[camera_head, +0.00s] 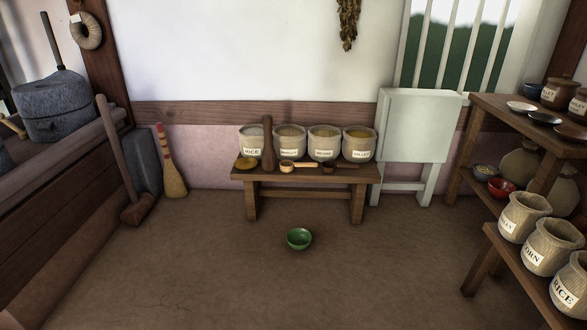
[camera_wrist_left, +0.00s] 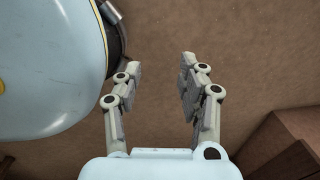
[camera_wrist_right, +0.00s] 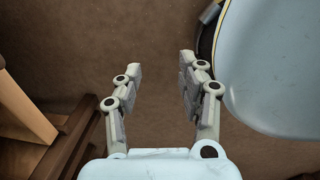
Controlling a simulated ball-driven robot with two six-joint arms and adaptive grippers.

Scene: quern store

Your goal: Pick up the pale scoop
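The pale scoop (camera_head: 287,167) lies on the low wooden bench (camera_head: 300,179) against the back wall, its light handle pointing right. A dark scoop (camera_head: 330,169) lies just right of it, also on the bench. My left gripper (camera_wrist_left: 160,70) is open and empty above the brown floor in the left wrist view. My right gripper (camera_wrist_right: 160,68) is open and empty above the floor in the right wrist view. Neither gripper shows in the head view, and both are away from the scoop.
Several labelled sacks stand along the bench's back, with a brown pestle-like post (camera_head: 268,145) before them. A green bowl (camera_head: 299,239) sits on the floor in front. Shelves (camera_head: 483,250) stand at right. Floor before the bench is mostly clear.

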